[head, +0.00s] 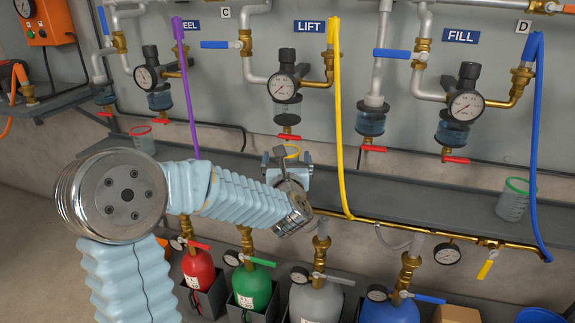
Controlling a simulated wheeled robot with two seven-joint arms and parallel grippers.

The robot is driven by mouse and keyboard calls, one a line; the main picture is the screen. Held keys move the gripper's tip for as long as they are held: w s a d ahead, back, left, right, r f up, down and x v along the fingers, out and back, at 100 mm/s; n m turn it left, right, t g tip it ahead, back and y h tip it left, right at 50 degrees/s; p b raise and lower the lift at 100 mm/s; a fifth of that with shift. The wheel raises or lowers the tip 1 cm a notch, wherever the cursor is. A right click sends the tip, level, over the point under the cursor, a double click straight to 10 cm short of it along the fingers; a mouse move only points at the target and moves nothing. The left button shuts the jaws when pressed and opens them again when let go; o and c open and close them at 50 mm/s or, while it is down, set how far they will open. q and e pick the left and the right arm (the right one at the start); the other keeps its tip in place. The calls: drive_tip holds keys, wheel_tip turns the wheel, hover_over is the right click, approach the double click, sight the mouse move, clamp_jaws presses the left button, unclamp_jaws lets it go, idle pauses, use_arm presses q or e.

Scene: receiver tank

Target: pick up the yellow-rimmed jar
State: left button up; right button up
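The yellow-rimmed jar shows only as a yellow rim (292,150) on the grey ledge, below the middle gauge and valve. Its body is mostly hidden behind my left gripper. My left gripper (285,160) is at the jar, with its end parts around and in front of the rim. The wrist and gripper cover the place where the fingers meet the jar, so I cannot tell whether they touch or close on it. My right gripper is not in view.
A red-rimmed jar (143,139) stands left on the ledge (400,190), a green-rimmed jar (513,199) right. A yellow hose (338,120) hangs just right of the gripper. Gauges, valves and pipes line the wall above. Several coloured cylinders (254,285) stand below.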

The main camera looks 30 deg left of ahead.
sight(287, 146)
use_arm(q)
drive_tip(key=p+x, duration=0.1)
drive_tip(key=x, duration=0.4)
drive_tip(key=shift+w+r, duration=0.15)
drive_tip(key=shift+w, duration=0.25)
drive_tip(key=c, duration=1.6)
